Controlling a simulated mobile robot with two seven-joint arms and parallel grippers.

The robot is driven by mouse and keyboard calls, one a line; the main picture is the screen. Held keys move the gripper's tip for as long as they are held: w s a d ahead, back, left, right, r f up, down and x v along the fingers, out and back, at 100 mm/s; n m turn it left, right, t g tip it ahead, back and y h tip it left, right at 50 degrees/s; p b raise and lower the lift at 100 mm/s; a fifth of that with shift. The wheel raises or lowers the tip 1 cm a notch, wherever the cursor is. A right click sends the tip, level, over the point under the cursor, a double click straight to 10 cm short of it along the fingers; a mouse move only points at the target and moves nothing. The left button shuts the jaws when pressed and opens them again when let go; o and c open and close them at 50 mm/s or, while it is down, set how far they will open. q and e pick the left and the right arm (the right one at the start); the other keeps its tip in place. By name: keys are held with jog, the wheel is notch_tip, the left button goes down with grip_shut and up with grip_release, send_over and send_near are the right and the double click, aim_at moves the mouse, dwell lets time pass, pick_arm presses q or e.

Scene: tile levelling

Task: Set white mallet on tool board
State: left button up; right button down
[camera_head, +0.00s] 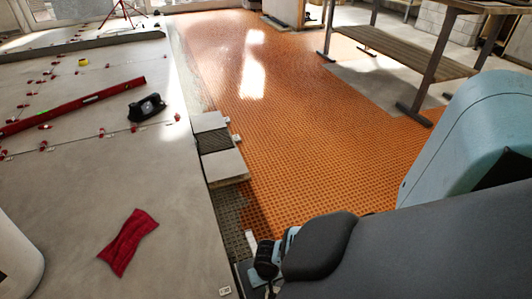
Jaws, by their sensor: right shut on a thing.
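My right arm comes in from the lower right. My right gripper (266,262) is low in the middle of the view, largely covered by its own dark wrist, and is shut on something. What it holds is mostly hidden. A small white piece (251,240) shows just beyond the fingers; I cannot tell whether it is part of the white mallet. A dark flat edge (240,274) shows below and left of the gripper; I cannot tell whether it is the tool board. My left gripper is not in view.
A red cloth (128,241) lies on the grey tiles at left. A red level (75,105), a black tool (147,107) and several red clips lie further back. Grey slabs (225,166) sit along the orange matting (310,120). A bench (420,60) stands at upper right.

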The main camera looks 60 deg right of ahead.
jog(key=shift+f, duration=0.3)
jog(key=c, duration=1.3)
grip_release()
jog(key=shift+o, duration=0.2)
notch_tip(320, 180, up, 11)
jog(key=p, duration=0.7)
jog(key=shift+r, duration=0.7)
